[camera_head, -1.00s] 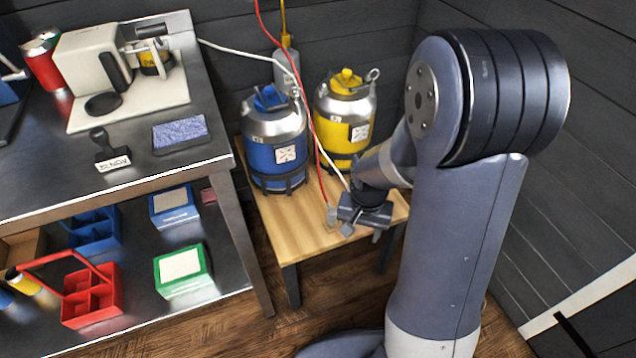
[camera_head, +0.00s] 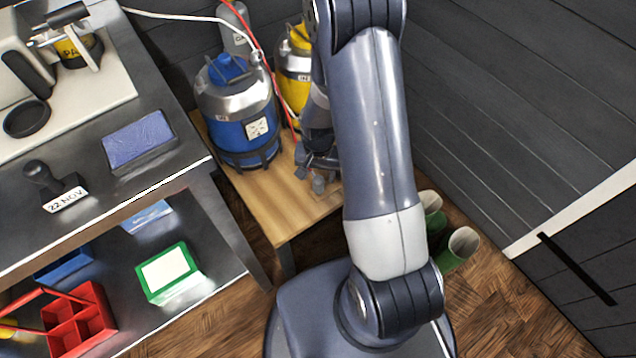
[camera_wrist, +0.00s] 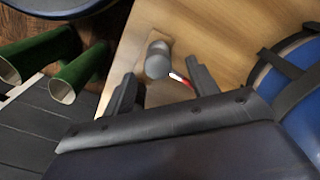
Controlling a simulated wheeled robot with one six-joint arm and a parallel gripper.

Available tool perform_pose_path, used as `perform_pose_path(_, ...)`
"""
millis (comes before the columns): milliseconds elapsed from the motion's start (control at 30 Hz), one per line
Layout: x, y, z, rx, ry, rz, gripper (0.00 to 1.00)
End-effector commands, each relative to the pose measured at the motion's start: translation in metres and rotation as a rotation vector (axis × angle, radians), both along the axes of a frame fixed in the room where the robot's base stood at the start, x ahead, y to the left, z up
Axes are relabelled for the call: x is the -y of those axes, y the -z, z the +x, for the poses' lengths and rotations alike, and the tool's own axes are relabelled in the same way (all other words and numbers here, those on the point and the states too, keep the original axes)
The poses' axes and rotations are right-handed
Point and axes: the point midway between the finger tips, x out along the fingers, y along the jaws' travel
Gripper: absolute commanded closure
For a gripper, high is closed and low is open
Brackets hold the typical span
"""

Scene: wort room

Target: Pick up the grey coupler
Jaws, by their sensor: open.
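The grey coupler (camera_wrist: 157,59) lies on the wooden table, between and a little beyond the two fingertips in the wrist view. In the head view the coupler (camera_head: 319,184) shows as a small grey piece below my gripper (camera_head: 316,166), near the table's front edge. My arm hides part of that spot.
A blue keg (camera_head: 238,125) stands on the wooden table (camera_head: 265,205), left of my gripper. A yellow keg (camera_head: 293,70) stands behind, partly hidden by my arm. Green tubes (camera_head: 458,247) stand on the floor at right. A metal bench (camera_head: 185,160) is at left.

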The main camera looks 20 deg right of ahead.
Motion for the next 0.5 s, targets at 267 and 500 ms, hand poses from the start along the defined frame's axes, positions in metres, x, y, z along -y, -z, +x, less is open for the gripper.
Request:
perform_pose_path(267,-0.001,0.041,-0.005,-0.004,0.000,0.000,0.45)
perform_pose_path(500,-0.001,0.048,-0.004,-0.001,0.000,0.000,0.45)
